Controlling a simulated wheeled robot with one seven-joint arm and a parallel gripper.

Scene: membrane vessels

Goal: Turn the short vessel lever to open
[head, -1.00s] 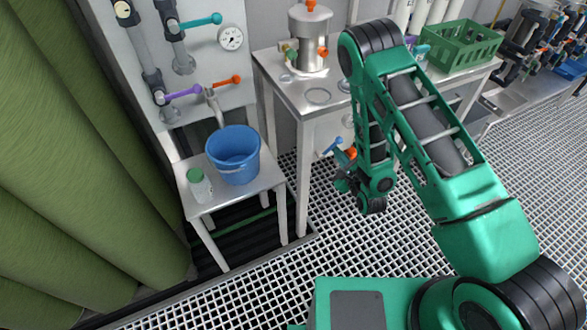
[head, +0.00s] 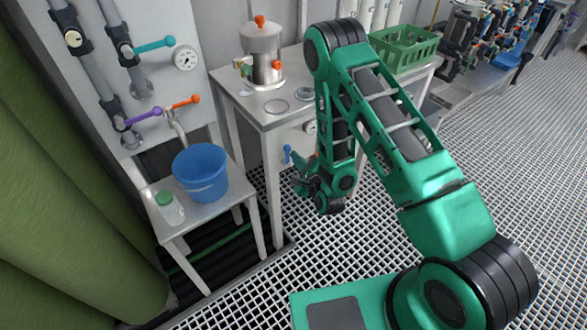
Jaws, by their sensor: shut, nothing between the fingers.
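A short steel vessel (head: 262,52) with orange knobs stands on the steel table. The wall panel carries teal (head: 155,45), orange (head: 182,102) and purple (head: 143,115) levers. I cannot tell for sure which is the short vessel lever.
A blue bucket (head: 200,176) and a green-lidded jar (head: 169,209) stand on a small side table at left. A green crate (head: 404,46) sits on the steel table behind my arm. The grated floor (head: 470,150) at right is clear.

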